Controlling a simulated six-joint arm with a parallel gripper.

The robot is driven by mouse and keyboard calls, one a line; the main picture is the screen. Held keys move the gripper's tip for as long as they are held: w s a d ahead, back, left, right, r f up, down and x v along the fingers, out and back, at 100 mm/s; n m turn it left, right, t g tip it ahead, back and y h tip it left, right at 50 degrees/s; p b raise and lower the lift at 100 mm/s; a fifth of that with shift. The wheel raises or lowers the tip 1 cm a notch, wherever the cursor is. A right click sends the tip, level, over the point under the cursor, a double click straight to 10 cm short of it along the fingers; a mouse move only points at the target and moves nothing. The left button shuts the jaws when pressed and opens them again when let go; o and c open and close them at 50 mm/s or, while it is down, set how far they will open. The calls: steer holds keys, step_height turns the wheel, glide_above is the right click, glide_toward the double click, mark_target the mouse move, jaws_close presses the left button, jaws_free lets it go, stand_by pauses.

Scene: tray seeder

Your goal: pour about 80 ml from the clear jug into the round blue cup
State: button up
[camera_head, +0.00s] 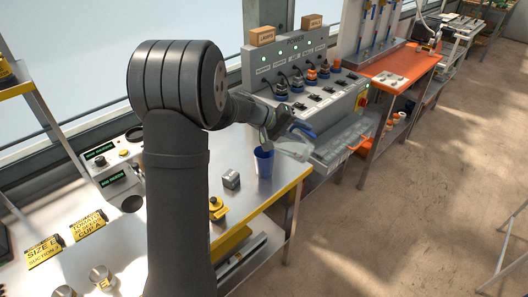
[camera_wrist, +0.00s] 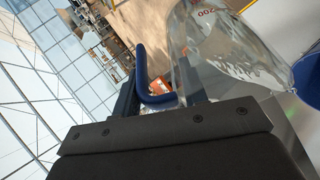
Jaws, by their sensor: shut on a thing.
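The clear jug (camera_head: 292,149) is held tilted, its body sloping down toward the round blue cup (camera_head: 264,163). My gripper (camera_head: 276,124) is shut on the jug's blue handle, just above and right of the cup. In the wrist view the jug (camera_wrist: 222,45) shows a red "200" mark and pale ripples low in its wall; the liquid level cannot be read. Its blue handle (camera_wrist: 143,72) is beside the fingers. The blue cup (camera_wrist: 309,78) shows only partly at the right edge, close to the jug's lower end. The cup stands upright on the bench; its inside is hidden.
A small grey block (camera_head: 231,179) stands left of the cup, and a yellow-and-black part (camera_head: 216,207) is nearer. The bench's yellow edge (camera_head: 282,192) is close on the cup's right. A grey power panel (camera_head: 292,70) stands behind. Yellow label plates (camera_head: 88,224) lie at left.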

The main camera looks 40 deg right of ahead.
mark_target(304, 138)
steer(key=shift+w+a+r+n+g+h, duration=0.15)
steer(key=shift+w+a+r+g+h, duration=0.1)
steer(key=shift+w+r+g+h, duration=0.15)
steer(key=shift+w+a+r+n+g+h, duration=0.15)
steer(key=shift+w+a+r+g+h, duration=0.15)
steer(key=shift+w+r+g, duration=0.15)
stand_by(2.0)
steer(key=shift+s+d, duration=0.15)
steer(key=shift+s, duration=0.05)
steer(key=shift+s+d+f+m+t+y, duration=0.25)
steer(key=shift+s+d+f+t+y, duration=0.1)
steer(key=shift+s+f+t+y, duration=0.15)
steer(key=shift+s+d+f+m+t+y, duration=0.3)
steer(key=shift+s+f+t+y, duration=0.1)
steer(key=shift+s+f+t, duration=0.15)
steer(key=shift+f+t, duration=0.3)
steer(key=shift+s+d+f+t+y, duration=0.15)
steer(key=shift+f+t+y, duration=0.1)
steer(key=shift+f+y, duration=0.1)
steer(key=shift+s+d+f+t+y, duration=0.1)
steer(key=shift+s+f+t+y, duration=0.05)
steer(key=shift+f+t+y, duration=0.15)
stand_by(0.5)
steer(key=s+d+f+m+t+y, duration=0.2)
steer(key=s+d+f+t+y, duration=0.2)
steer(key=s+f+t+y, duration=0.1)
steer(key=shift+s+f+t, duration=0.85)
steer(key=shift+f+t, duration=0.1)
steer(key=shift+f, duration=0.9)
